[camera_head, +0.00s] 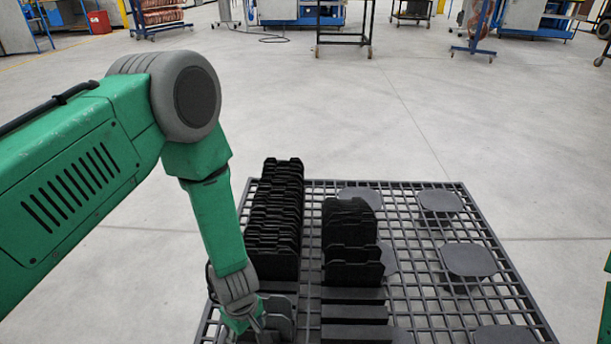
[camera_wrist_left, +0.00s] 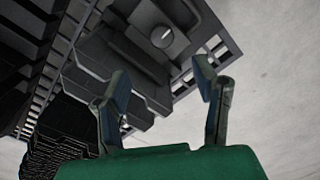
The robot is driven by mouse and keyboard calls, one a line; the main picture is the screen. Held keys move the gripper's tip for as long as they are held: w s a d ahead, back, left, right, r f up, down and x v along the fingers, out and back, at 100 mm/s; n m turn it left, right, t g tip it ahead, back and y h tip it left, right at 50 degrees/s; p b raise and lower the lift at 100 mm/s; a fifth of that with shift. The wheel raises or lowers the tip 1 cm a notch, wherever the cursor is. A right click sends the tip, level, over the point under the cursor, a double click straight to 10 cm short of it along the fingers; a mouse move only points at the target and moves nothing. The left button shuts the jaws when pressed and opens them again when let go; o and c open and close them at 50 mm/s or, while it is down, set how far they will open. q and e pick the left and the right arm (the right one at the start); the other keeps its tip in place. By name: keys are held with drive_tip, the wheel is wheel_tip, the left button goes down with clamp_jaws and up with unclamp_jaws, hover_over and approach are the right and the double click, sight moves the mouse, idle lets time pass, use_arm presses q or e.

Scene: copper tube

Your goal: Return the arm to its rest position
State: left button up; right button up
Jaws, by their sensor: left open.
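My left arm (camera_head: 207,190) comes in from the left in the head view and reaches down to the near left part of a dark grid table (camera_head: 450,290). My left gripper (camera_head: 262,328) is at the lower edge of that view, beside the near end of the left row of black plates (camera_head: 275,215). In the left wrist view the gripper (camera_wrist_left: 160,78) has its two fingers spread, with nothing seen between them. Beyond the fingers is a grey stepped block (camera_wrist_left: 120,70) with a round disc (camera_wrist_left: 162,37). No copper tube shows clearly. My right gripper is out of view.
A second row of black plates (camera_head: 350,245) stands right of the first. Several flat dark pads (camera_head: 468,260) lie on the grid's right side. A wheeled frame (camera_head: 343,42) and other carts stand far back. The grey floor (camera_head: 400,120) between is clear.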

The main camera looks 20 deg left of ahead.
use_arm(q)
drive_tip(key=s+a+r+m, duration=0.2)
drive_tip(key=s+m, duration=0.5)
drive_tip(key=s, duration=0.2)
drive_tip(key=s+a+r+m, duration=0.3)
drive_tip(key=s+m, duration=0.5)
drive_tip(key=s, duration=0.1)
wheel_tip(320, 180, up, 17)
drive_tip(key=p, duration=1.8)
drive_tip(key=shift+w+d+r+n+t, duration=0.15)
drive_tip(key=shift+w+n+t, duration=0.15)
drive_tip(key=shift+w, duration=0.05)
